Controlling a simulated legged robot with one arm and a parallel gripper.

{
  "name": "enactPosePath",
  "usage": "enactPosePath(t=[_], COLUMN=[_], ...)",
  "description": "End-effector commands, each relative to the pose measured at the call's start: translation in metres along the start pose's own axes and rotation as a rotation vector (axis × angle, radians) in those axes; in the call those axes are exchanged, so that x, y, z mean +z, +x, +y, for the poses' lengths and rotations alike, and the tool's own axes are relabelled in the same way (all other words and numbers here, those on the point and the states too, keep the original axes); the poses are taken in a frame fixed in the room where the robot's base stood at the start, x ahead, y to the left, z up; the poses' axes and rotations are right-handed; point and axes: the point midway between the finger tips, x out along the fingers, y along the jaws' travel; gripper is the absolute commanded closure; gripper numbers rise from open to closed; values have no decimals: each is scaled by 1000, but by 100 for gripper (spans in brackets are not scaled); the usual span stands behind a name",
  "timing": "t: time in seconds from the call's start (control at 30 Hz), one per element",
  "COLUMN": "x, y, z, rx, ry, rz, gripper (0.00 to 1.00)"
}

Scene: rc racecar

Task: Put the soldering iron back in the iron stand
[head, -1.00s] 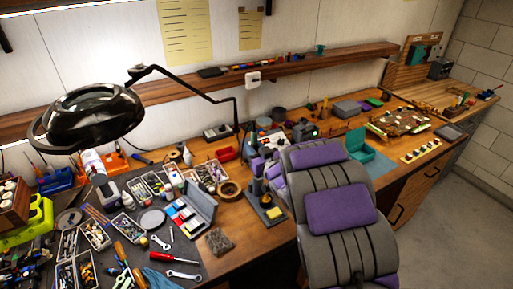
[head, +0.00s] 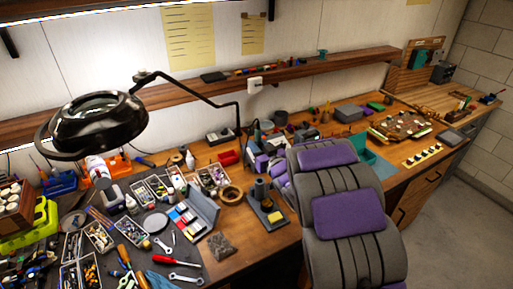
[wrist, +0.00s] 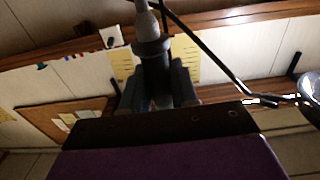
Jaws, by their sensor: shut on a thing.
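The iron stand (head: 267,222) is on the bench left of my arm in the head view. It has a dark base, an upright round holder (head: 261,189) and a yellow sponge (head: 276,217). In the wrist view my gripper (wrist: 156,88) is shut on the soldering iron (wrist: 151,45), whose grey body with a wide collar runs up past the top edge. The iron's far end is cut off there. In the head view the gripper is largely hidden by my grey and purple arm, so its exact gap to the stand cannot be told.
A black magnifier lamp (head: 97,122) overhangs the left of the bench. Tape roll (head: 231,194), open cases, trays, a red screwdriver (head: 178,261) and steel wool (head: 221,246) crowd the area left of the stand.

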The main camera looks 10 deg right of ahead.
Motion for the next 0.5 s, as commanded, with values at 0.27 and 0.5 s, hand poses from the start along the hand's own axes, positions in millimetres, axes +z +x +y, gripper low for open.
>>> enactPosePath(t=[0.27, 0.5], x=[-17, -30], y=[0, 1], z=[-1, -3], rx=[1, 0], ry=[-2, -3], rz=[0, -1], gripper=[98, 98])
